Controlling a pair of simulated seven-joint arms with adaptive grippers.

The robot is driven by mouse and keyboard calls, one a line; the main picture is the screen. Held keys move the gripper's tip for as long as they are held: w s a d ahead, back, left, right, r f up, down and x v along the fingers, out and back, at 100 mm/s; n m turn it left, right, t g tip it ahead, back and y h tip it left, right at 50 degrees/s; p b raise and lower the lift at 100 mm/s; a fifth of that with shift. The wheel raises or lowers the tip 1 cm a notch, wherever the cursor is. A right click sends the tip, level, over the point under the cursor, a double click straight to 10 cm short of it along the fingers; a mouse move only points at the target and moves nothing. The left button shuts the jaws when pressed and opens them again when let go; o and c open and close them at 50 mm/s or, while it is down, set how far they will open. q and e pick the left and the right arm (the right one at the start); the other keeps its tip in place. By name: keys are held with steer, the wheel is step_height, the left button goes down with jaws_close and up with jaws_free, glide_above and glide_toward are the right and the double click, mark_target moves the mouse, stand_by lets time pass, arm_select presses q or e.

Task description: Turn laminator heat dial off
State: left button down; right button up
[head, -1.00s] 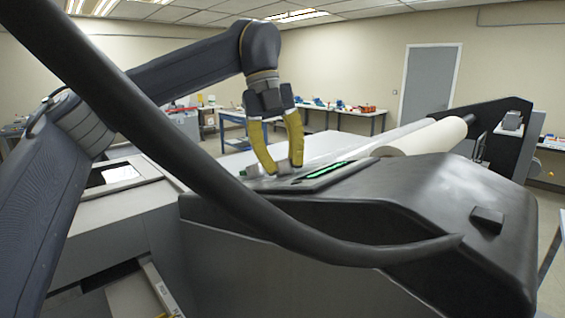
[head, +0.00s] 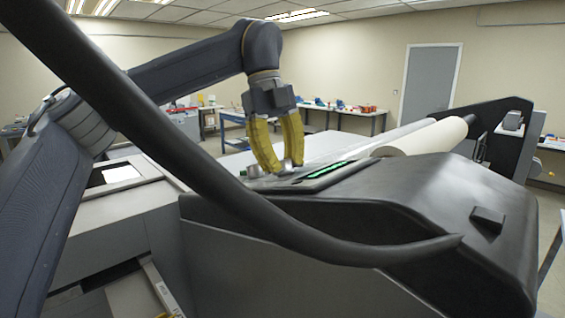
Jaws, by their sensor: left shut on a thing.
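The laminator (head: 400,205) is a large machine with a dark sloped cover. A control panel (head: 325,178) with green strips lies on its top. My left gripper (head: 280,168), with yellow fingers, points down at the panel's far left end. It is shut on a small grey knob at the panel, which looks like the heat dial (head: 286,165). The fingers hide most of the dial, and its markings and setting cannot be read. Another small grey knob (head: 253,171) stands just left of the fingers. My right gripper is not in view.
A white roll (head: 425,137) lies behind the panel. A black block (head: 487,219) sits on the cover's right side. Workbenches (head: 345,110) stand along the back wall.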

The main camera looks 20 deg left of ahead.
arm_select(q)
steer(key=c, duration=1)
jaws_free()
steer(key=shift+o, duration=0.2)
steer(key=v, duration=1.2)
steer(key=shift+w, duration=0.15)
